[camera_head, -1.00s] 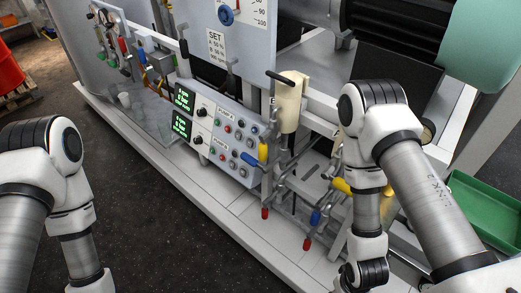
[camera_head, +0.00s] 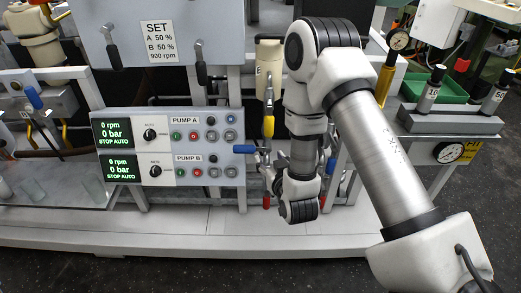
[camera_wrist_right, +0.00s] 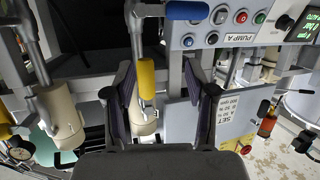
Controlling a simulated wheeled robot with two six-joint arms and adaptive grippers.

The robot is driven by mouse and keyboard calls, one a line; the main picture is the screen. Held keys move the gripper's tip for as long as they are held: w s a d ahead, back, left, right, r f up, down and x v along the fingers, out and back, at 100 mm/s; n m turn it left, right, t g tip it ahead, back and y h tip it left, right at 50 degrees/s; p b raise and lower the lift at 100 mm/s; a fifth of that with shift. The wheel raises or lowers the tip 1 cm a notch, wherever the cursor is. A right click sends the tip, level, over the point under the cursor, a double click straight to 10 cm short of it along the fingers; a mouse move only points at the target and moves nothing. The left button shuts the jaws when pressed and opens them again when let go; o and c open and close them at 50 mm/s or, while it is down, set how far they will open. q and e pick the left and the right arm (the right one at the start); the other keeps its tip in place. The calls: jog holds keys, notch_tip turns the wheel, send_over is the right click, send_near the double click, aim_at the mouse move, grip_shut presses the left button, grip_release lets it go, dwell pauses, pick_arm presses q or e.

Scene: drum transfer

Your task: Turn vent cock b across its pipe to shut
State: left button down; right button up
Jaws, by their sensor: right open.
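No readable label tells me which handle is vent cock b. A yellow lever handle (camera_head: 268,126) hangs upright in line with its pipe, under a cream cylinder (camera_head: 269,62). A blue handle (camera_head: 245,149) lies level at the panel's right edge. Red-tipped handles (camera_head: 266,201) hang lower down. In the right wrist view, which is upside down, the yellow handle (camera_wrist_right: 147,76) shows between the spread fingers of my right gripper (camera_wrist_right: 164,92), nearer the left finger; I cannot tell the depth gap. The blue handle (camera_wrist_right: 187,10) is beyond. My left gripper is out of view.
The pump panel (camera_head: 170,149) with screens and buttons stands left of the handles. A SET sign board (camera_head: 160,41) is above it. My right arm hides part of the pipework.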

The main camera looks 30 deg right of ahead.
aim_at(270, 127)
jog(key=w+d+r+t, duration=0.1)
jog(key=w+r+t+h, duration=0.1)
jog(key=w+d+r+m+h, duration=0.1)
jog(key=r, duration=0.1)
jog(key=shift+d+r+t+b, duration=0.1)
jog(key=shift+d+t+b, duration=0.2)
jog(key=shift+t+b, duration=0.1)
jog(key=shift+w+d+r+h+p, duration=0.15)
jog(key=shift+w+d+r+p, duration=0.15)
jog(key=shift+w, duration=0.2)
jog(key=shift+w+d+r+h+p, duration=0.15)
jog(key=shift+w+d+p, duration=0.05)
jog(key=shift+w+d, duration=0.2)
jog(key=x, duration=0.4)
jog(key=shift+w+f, duration=0.3)
jog(key=shift+w, duration=0.1)
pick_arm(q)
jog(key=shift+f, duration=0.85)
pick_arm(e)
jog(key=shift+s+a, duration=0.1)
grip_shut()
